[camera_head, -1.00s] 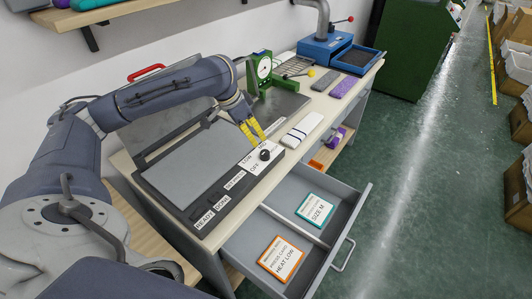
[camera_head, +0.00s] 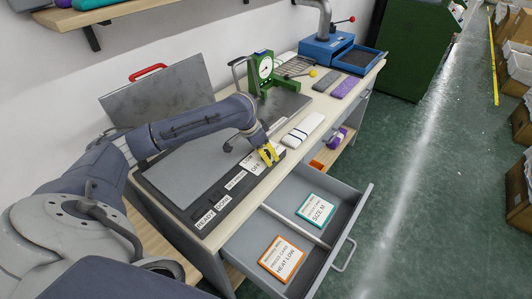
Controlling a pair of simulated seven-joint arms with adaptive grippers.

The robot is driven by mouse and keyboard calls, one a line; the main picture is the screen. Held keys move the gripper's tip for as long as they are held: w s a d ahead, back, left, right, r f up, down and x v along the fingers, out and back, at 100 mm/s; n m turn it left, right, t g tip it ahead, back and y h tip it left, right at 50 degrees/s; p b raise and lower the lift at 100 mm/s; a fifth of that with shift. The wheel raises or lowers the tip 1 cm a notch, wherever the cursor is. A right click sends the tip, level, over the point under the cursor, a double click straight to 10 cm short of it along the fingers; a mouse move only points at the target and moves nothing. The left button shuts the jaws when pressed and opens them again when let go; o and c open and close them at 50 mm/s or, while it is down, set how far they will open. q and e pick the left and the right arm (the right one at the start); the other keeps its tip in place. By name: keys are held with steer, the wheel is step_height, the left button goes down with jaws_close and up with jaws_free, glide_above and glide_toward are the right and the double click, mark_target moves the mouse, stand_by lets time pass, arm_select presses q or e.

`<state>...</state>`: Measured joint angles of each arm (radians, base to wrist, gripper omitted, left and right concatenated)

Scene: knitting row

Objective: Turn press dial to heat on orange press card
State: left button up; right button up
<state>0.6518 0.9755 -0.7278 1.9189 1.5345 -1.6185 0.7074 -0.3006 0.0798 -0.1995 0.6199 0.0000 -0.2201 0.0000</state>
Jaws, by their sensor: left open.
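The orange-edged press card (camera_head: 282,258) lies in the open drawer and reads HEAT LOW. The press (camera_head: 190,205) stands on the bench with its lid (camera_head: 165,108) raised. Its front strip carries READY and DONE labels and, at the right end, labels around the dial, with OFF (camera_head: 256,167) legible. My left gripper (camera_head: 269,155) has its yellow fingertips down at the dial's place, pointing at the press front. The fingers are open and hide the dial, so its setting and any contact cannot be told. My right gripper is not in view.
The drawer (camera_head: 348,205) stands pulled out in front and also holds a teal-edged SIZE M card (camera_head: 317,209). A white folded piece (camera_head: 303,128) lies right of the press. A green dial gauge stand (camera_head: 264,72) and a blue machine (camera_head: 327,50) stand farther back.

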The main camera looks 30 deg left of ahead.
arm_select(q)
steer(key=shift+c, duration=0.4)
jaws_close()
